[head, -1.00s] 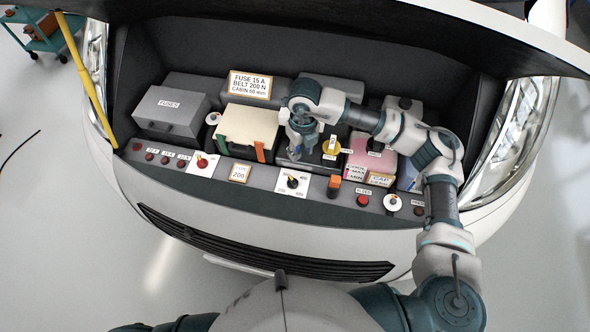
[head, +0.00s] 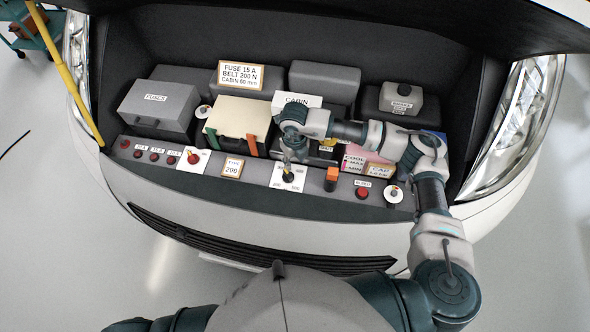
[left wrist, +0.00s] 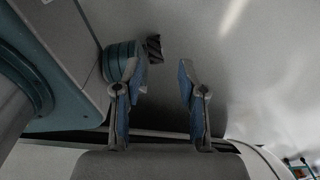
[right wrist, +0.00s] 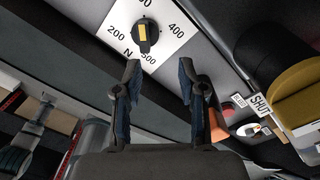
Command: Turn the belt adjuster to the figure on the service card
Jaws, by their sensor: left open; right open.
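The belt adjuster is a black knob (head: 288,175) with a yellow mark on a white dial plate (head: 277,185) on the front panel. In the right wrist view the knob (right wrist: 145,32) sits just beyond my fingertips, apart from them. Its plate reads 200, 400, 500 and N; another figure is cut off at the top. Which figure the yellow mark picks out is unclear. The service card (head: 240,75) reads FUSE 15 A, BELT 200 N, CABIN 60 mm. My right gripper (right wrist: 160,72) is open and empty above the knob. My left gripper (left wrist: 154,75) is open and empty.
A card (head: 231,167) reading TYPE 200 stands left of the dial. A red-knobbed dial (head: 194,158) lies further left; an orange switch (head: 332,178) and red button (head: 362,192) lie right. A grey FUSES box (head: 157,107) and cream box (head: 236,117) stand behind.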

